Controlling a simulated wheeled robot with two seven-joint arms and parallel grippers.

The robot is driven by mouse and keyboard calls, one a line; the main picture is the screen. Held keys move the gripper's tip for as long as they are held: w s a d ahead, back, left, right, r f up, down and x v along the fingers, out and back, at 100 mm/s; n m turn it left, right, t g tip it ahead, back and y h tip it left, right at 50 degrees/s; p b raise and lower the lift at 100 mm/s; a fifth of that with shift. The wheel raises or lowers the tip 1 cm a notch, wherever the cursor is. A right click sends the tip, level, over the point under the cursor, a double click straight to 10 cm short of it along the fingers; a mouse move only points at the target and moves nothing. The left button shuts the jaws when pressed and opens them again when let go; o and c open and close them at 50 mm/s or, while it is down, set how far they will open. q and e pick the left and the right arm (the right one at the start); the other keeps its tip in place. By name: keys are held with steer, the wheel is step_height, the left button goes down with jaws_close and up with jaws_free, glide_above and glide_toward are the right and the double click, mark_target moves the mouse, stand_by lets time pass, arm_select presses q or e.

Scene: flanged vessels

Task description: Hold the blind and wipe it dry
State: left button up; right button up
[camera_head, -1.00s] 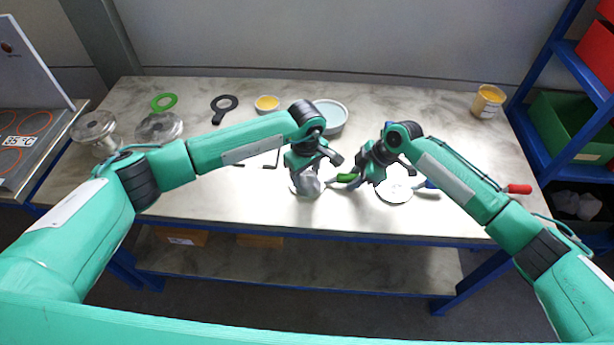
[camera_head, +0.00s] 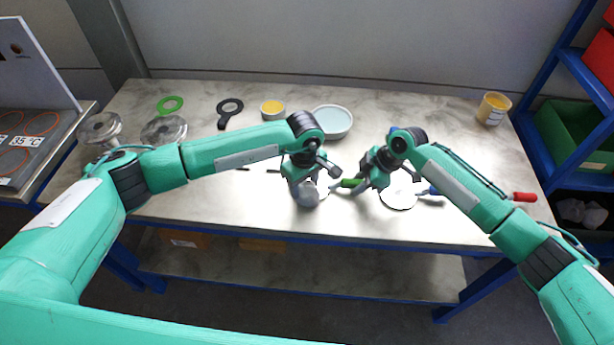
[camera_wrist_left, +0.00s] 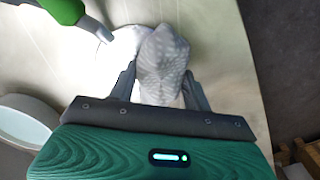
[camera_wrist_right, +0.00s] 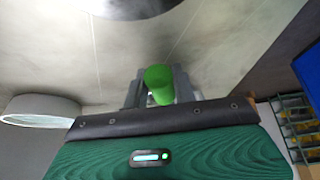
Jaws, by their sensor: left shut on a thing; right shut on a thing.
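The blind appears as a pale disc with a green handle. The disc (camera_head: 322,183) shows beside my left gripper, and the handle (camera_head: 347,183) lies between my two grippers. My left gripper (camera_head: 304,180) is shut on a grey cloth (camera_head: 306,195). In the left wrist view the cloth (camera_wrist_left: 163,60) overlaps the disc (camera_wrist_left: 120,45); I cannot tell how firmly they touch. My right gripper (camera_head: 374,170) is shut on the green handle, whose end (camera_wrist_right: 158,82) shows between its fingers in the right wrist view.
A flat round disc (camera_head: 398,192) lies under my right arm, with a red-handled tool (camera_head: 522,197) to its right. A bowl of pale liquid (camera_head: 332,121), yellow tub (camera_head: 272,108), black ring with handle (camera_head: 229,110), green ring (camera_head: 170,105) and flanged vessels (camera_head: 163,130) stand behind.

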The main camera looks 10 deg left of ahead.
arm_select(q)
steer(key=shift+w+a, duration=0.2)
steer(key=shift+w, duration=1.1)
steer(key=shift+w+a, duration=0.2)
steer(key=shift+w, duration=1.1)
steer(key=shift+w+r, duration=0.15)
steer(key=shift+w, duration=0.05)
step_height(320, 180, up, 8)
arm_select(e)
steer(key=o, duration=0.9)
steer(key=shift+o, duration=0.2)
arm_select(q)
steer(key=shift+f, duration=0.2)
arm_select(e)
steer(key=v, duration=1.2)
